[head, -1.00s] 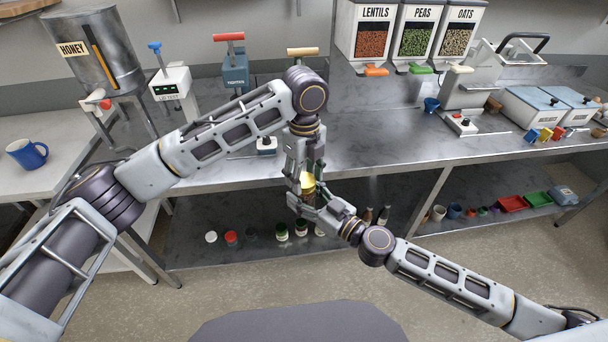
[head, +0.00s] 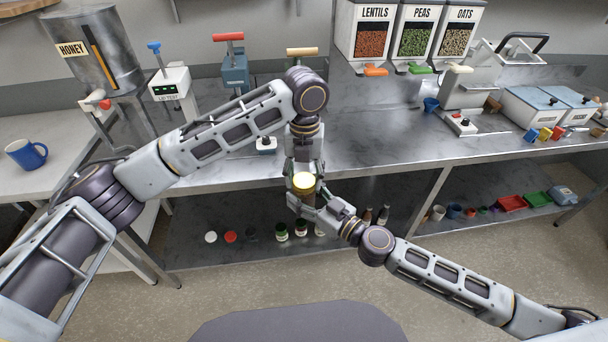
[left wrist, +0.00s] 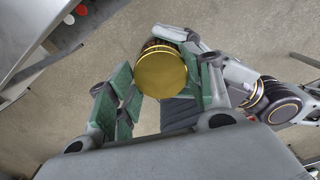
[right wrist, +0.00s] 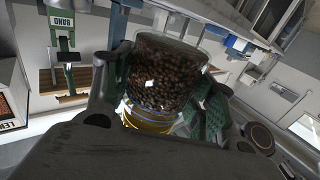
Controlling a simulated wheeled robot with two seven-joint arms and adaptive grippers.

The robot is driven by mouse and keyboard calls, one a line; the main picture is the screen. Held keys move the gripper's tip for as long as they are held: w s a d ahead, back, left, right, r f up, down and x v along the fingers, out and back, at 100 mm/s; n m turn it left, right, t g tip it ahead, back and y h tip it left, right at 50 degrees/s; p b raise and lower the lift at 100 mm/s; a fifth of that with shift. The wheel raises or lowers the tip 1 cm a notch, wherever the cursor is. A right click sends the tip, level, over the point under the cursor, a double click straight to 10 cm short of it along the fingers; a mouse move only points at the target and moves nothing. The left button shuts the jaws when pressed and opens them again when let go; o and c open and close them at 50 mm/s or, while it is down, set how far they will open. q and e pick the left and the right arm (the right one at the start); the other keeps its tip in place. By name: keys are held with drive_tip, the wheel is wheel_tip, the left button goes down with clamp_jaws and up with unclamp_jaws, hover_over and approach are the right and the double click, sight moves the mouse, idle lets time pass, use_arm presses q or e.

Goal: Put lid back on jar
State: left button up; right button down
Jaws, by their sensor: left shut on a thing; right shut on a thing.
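A round gold lid (head: 303,181) sits at the top of a clear jar of dark beans (right wrist: 165,75). In the right wrist view, which is upside down, the lid's gold band (right wrist: 150,119) meets the jar's mouth; I cannot tell whether it is fully seated. My left gripper (head: 303,170) comes down from above and is shut on the lid; its green pads flank the lid (left wrist: 161,74) in the left wrist view. My right gripper (head: 308,198) is shut on the jar from the side and holds it in the air before the bench.
The steel bench (head: 370,145) lies behind my grippers. Its lower shelf (head: 200,255) holds several small jars and lids, including a white lid (head: 211,237) and a red one (head: 231,237). A blue mug (head: 27,154) stands at left. Open floor lies in front.

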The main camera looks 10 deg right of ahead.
use_arm(q)
drive_tip(key=m, duration=0.4)
drive_tip(key=shift+w, duration=0.15)
drive_tip(key=shift+m, duration=2.2)
drive_tip(key=o, duration=0.7)
drive_tip(key=shift+r, duration=2.2)
drive_tip(key=shift+r, duration=0.1)
drive_tip(key=shift+c, duration=0.4)
